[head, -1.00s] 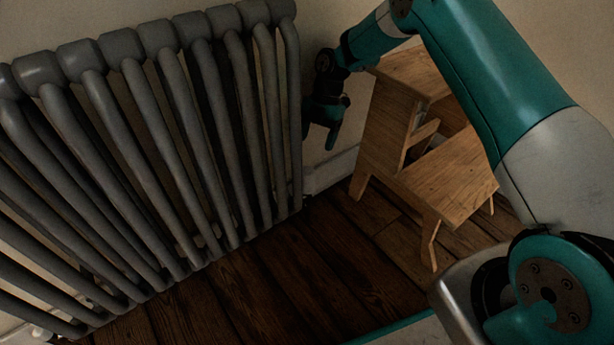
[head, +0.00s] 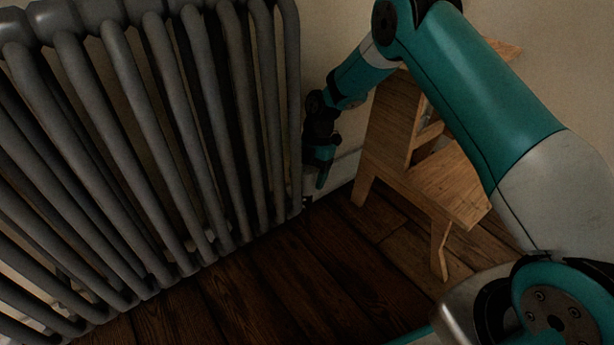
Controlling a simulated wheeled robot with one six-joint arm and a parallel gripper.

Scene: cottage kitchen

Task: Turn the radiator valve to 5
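The grey column radiator (head: 165,130) fills the left side of the head view. I cannot make out its valve or any numbers on it. My gripper (head: 322,178) is beside the radiator's right end, pointing down, low near the wall and skirting board. It is small, dark and seen from the side. Whether its fingers are apart or hold anything does not show. A small dark piece (head: 307,201) shows just below and left of the gripper at the radiator's lower right corner; I cannot tell what it is.
A wooden step stool (head: 455,185) stands close to the right of my gripper and forearm. A pale skirting board (head: 343,168) runs along the wall behind. The dark plank floor (head: 300,270) in front of the radiator is clear.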

